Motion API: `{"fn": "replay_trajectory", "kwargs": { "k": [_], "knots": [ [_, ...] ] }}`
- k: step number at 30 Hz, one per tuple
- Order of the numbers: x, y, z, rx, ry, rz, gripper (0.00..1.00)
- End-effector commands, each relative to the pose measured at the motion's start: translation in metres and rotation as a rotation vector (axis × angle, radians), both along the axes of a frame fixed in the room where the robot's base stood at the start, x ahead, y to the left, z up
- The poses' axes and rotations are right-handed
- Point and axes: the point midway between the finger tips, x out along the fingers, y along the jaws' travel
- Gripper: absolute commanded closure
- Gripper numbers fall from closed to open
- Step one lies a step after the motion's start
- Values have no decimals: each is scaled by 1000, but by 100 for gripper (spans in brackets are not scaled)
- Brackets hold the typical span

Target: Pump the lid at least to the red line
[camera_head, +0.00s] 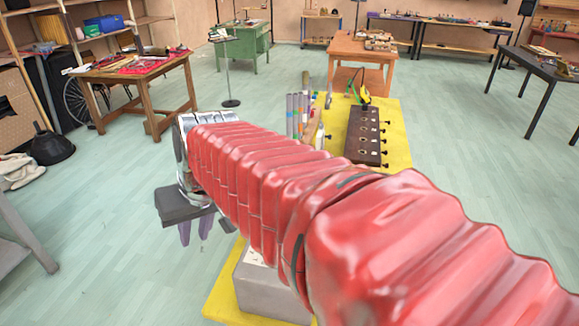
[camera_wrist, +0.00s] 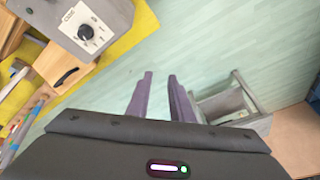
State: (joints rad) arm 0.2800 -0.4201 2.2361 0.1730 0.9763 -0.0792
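My gripper (camera_head: 194,239) hangs left of the yellow platform (camera_head: 392,118) in the head view, with its purple fingers pointing down over bare floor. In the wrist view my gripper (camera_wrist: 160,77) has its two fingers apart, with only green floor between them, so it is open and empty. I cannot make out a lid with a red line in either view. My red-sleeved arm hides the middle of the yellow platform in the head view.
A grey box with a dial (camera_wrist: 80,25) and a wooden box with a black handle (camera_wrist: 62,72) lie left in the wrist view. A grey frame (camera_wrist: 232,108) stands right. A dark box with pegs (camera_head: 363,135) and upright tubes (camera_head: 297,115) stand on the platform.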

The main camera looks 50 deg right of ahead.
Motion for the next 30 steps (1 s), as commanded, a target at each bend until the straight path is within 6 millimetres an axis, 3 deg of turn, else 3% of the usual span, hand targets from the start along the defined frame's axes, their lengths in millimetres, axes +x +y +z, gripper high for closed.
{"fn": "replay_trajectory", "kwargs": {
  "k": [15, 22, 30],
  "knots": [
    [76, -125, -11, 206, 63, -267, 80],
    [95, -195, -28, 305, 63, -381, 80],
    [102, -286, -57, 422, 44, -512, 80]
  ]
}}
